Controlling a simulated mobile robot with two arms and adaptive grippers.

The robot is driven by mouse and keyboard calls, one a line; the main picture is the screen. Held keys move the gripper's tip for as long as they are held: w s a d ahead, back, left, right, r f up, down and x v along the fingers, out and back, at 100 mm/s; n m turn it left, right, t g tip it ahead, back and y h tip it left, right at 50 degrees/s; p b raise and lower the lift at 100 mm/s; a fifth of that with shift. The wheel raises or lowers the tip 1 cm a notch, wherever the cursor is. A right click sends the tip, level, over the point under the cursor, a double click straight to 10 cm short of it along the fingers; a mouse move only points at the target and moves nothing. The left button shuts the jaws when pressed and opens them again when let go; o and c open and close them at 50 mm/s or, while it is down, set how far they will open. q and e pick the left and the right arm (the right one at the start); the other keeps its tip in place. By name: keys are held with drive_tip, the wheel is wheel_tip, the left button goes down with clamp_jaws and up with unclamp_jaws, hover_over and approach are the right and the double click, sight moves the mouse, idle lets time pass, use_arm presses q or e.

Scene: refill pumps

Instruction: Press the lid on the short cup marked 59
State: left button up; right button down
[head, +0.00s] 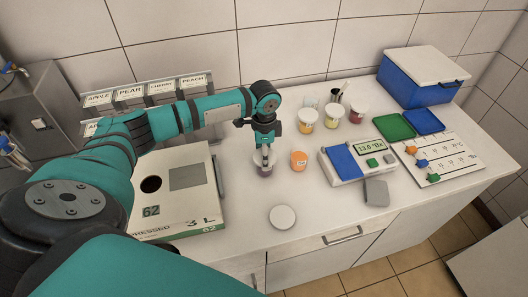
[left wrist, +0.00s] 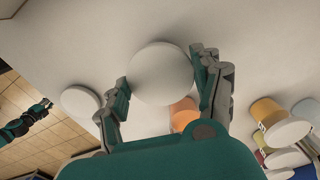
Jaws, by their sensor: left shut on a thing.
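My left gripper (head: 265,153) points down over a small cup (head: 263,170) with purplish sides, left of the orange cup. In the left wrist view, a round white lid (left wrist: 162,73) sits between the two fingers, which touch its sides. Whether the fingers also grip the cup beneath is hidden. The short orange cup (head: 298,160) stands just right of it and shows partly in the left wrist view (left wrist: 183,112). Another white lid (head: 282,217) lies flat near the counter's front. No 59 is readable. My right gripper (left wrist: 42,106) shows at the left wrist view's left edge, over the floor; its opening is unclear.
Three white-lidded cups (head: 332,115) stand behind. A scale (head: 343,162) with a blue top and a pegboard (head: 440,158) stand to the right, with a blue box (head: 410,88) behind. A carton marked 62 (head: 190,205) is at left. The front middle counter is mostly clear.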

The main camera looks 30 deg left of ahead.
idle(0.3)
use_arm(q)
drive_tip(key=o, duration=0.9)
drive_tip(key=shift+c, duration=0.2)
wheel_tip(320, 180, up, 18)
drive_tip(key=p, duration=0.8)
